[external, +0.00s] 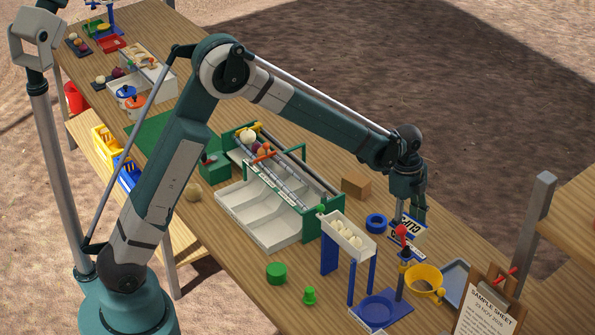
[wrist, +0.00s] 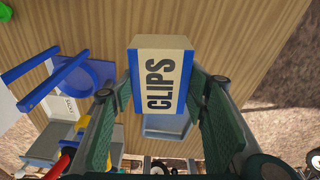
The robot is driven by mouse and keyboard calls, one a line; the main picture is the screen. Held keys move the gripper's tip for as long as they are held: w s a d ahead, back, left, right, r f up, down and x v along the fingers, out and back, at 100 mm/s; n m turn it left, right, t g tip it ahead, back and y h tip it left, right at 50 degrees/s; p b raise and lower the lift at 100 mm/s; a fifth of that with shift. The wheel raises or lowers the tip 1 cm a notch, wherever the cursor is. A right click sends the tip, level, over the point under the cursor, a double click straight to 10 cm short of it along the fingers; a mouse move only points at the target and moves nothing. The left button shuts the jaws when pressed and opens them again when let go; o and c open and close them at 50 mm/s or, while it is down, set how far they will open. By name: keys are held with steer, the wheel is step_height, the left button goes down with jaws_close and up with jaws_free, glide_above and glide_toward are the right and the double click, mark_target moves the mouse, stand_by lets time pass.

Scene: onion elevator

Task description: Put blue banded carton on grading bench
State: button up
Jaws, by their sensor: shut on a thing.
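The blue banded carton (external: 410,230) has a cream face lettered CLIPS and blue edges. In the wrist view the carton (wrist: 160,82) sits between the two green finger pads, lettered face toward the camera. My gripper (external: 408,216) points down at the right part of the long wooden bench (external: 240,288) and is shut on the carton. The fingers hide part of its sides, and I cannot tell whether its underside touches the wood. Another wooden surface (external: 565,180) shows at the right edge; I cannot tell which surface is the grading bench.
A blue ring (external: 376,223) and a brown block (external: 356,186) lie left of the carton. A yellow cup (external: 424,280), a blue-legged stand (external: 350,240) and a clipboard (external: 490,300) are close in front. The green-framed sorter (external: 265,205) stands further left.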

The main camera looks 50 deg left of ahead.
mark_target(409, 224)
step_height(409, 224, up, 11)
steer(key=w+a+n+t, duration=0.1)
steer(key=a+n, duration=0.3)
steer(key=a, duration=2.1)
steer(key=w+a+n, duration=0.2)
steer(key=a+n, duration=0.2)
steer(key=a, duration=2)
steer(key=s+a+n+y, duration=0.1)
steer(key=s+a+n, duration=0.2)
steer(key=s+a, duration=0.9)
steer(key=s+a+n, duration=0.3)
steer(key=s+a, duration=0.2)
steer(key=a, duration=1.3)
steer(key=s+a+n+y, duration=0.1)
steer(key=s+a+n, duration=0.2)
steer(key=s+a, duration=0.9)
steer(key=w+a+f, duration=0.3)
steer(key=f, duration=0.7)
steer(key=shift+a+f+t+p, duration=0.2)
steer(key=shift+a+t+p, duration=0.1)
steer(key=shift+p, duration=0.15)
steer(key=shift+f, duration=0.1)
